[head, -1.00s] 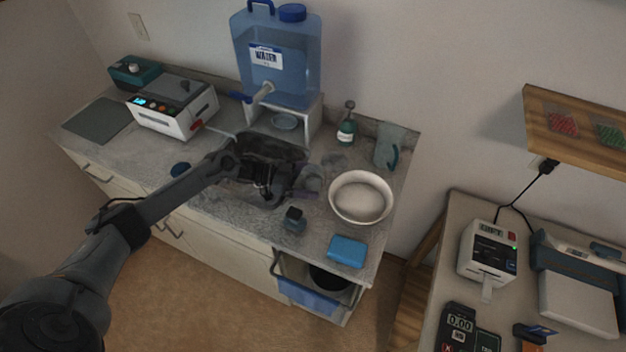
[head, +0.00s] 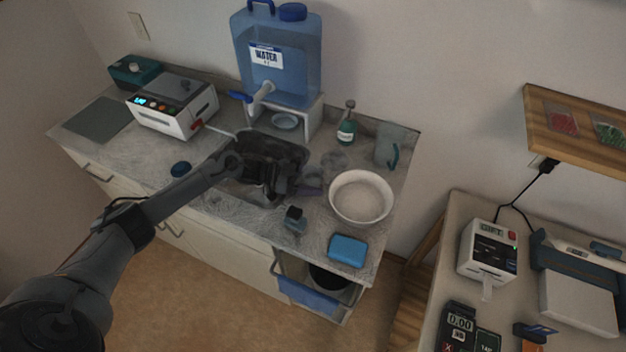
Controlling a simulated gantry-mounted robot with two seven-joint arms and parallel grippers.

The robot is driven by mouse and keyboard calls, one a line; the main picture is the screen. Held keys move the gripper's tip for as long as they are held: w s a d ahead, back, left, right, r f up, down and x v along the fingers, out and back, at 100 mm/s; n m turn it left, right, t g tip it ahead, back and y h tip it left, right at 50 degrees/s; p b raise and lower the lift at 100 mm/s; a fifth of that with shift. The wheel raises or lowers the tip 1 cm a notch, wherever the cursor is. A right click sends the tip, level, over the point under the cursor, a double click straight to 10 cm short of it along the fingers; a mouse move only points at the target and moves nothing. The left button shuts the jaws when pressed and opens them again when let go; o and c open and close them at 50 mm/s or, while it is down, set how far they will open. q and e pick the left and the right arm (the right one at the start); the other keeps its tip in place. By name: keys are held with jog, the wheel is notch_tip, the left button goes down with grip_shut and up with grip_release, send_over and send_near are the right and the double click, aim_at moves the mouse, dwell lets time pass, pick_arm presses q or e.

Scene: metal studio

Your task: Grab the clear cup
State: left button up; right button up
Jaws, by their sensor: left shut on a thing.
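My left gripper (head: 284,184) is low over the front right of the dark sink basin, with its arm reaching in from the left. It is shut on a small, see-through, faintly purple thing (head: 311,189) at its right side, which looks like the clear cup. Most of that thing is hidden or blends into the counter, so its shape and tilt are hard to tell. My right gripper is not in view.
A white bowl (head: 360,197) stands right of the gripper. A small dark-capped bottle (head: 294,221) and a blue sponge (head: 348,250) are in front. A green soap bottle (head: 346,130), a pale jug with a teal handle (head: 387,152) and a water tank (head: 282,60) stand behind.

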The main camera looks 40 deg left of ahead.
aim_at(313, 172)
pick_arm(q)
jog(key=shift+r, duration=0.3)
jog(key=shift+r, duration=1.8)
jog(key=w+d+r, duration=0.2)
jog(key=d+r, duration=0.4)
jog(key=d, duration=0.5)
jog(key=shift+d+r, duration=0.2)
jog(key=shift+r, duration=0.15)
